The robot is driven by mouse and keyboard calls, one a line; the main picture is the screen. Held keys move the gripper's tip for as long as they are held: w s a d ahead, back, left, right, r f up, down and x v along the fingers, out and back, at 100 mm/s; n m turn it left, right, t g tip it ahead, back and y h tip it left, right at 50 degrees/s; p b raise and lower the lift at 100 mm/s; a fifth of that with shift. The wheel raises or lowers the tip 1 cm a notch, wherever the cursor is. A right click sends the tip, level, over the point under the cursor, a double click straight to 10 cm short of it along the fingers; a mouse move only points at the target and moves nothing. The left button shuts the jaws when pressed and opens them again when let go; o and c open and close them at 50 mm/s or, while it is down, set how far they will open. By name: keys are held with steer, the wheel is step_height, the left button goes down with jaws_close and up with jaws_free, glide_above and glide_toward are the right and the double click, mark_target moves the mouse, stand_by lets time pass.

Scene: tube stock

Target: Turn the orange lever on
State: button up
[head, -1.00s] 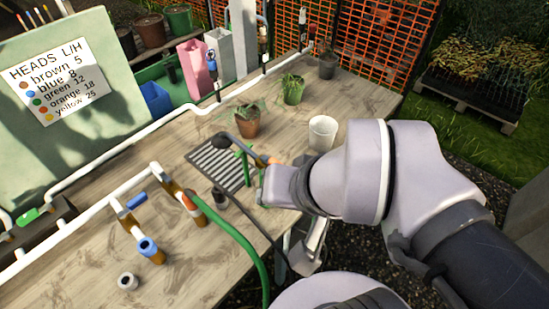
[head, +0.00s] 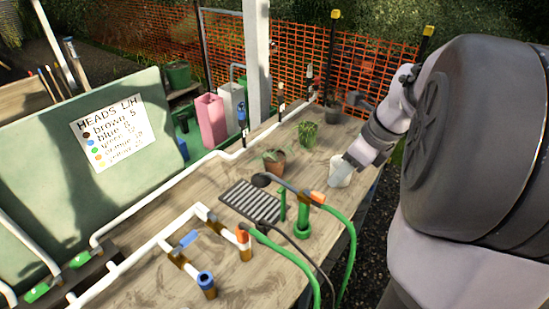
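An orange lever (head: 242,236) appears to be the small orange piece on top of a white-and-brown pipe riser, where a green hose (head: 285,254) joins. A second orange piece (head: 318,197) sits on a dark watering lance (head: 285,185) by another green hose; I cannot tell whether it is a lever.
A white cup (head: 340,170) stands close to my wrist. A label board (head: 108,132) is at left.

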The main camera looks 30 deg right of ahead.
mark_target(319, 194)
steer(key=b+x, duration=0.3)
steer(key=x, duration=0.7)
steer(key=shift+a, duration=0.1)
steer(key=shift+c, duration=0.5)
jaws_close()
